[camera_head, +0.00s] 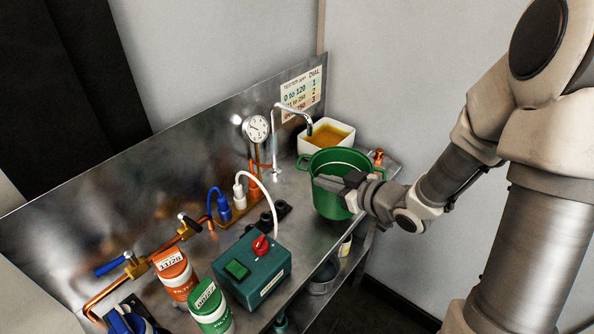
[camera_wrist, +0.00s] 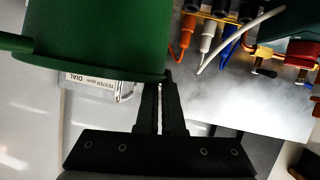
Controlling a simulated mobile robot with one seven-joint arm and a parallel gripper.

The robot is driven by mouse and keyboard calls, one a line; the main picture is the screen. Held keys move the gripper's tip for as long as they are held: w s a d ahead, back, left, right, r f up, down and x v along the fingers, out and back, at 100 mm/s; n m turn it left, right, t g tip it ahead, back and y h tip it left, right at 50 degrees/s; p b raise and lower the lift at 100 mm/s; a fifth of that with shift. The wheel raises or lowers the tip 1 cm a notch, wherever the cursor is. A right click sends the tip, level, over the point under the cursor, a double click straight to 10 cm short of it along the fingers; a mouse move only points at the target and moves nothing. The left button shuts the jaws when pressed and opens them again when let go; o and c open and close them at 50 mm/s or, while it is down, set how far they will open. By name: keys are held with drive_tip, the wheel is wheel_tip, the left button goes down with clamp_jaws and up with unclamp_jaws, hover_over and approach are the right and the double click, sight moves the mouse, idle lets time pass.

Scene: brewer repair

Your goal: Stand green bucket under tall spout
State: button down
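The green bucket (camera_head: 330,204) is upright, with its open rim up and side handles, near the front right part of the metal bench. It also fills the upper left of the wrist view (camera_wrist: 95,40). My gripper (camera_head: 330,183) reaches in from the right at the bucket's upper side. In the wrist view my gripper (camera_wrist: 163,90) has its fingers nearly together at the bucket's rim, apparently pinching it; the tip of one finger is hidden by the bucket. The tall spout (camera_head: 294,109) curves over behind the bucket, its outlet left of the rim. Whether the bucket's base touches the bench is unclear.
A white tub of amber liquid (camera_head: 327,136) stands behind the bucket. A gauge (camera_head: 256,128), coloured plugs (camera_head: 239,196) and copper pipe line the back panel. A teal switch box (camera_head: 254,268) and two filter canisters (camera_head: 208,306) occupy the bench's left front.

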drive_tip(key=r+x, duration=0.1)
drive_tip(key=x, duration=1.1)
drive_tip(key=shift+w+a, duration=0.1)
drive_tip(key=shift+w, duration=0.05)
drive_tip(key=shift+f, duration=0.15)
drive_tip(key=c, duration=1.1)
unclamp_jaws()
drive_tip(key=shift+o, duration=0.2)
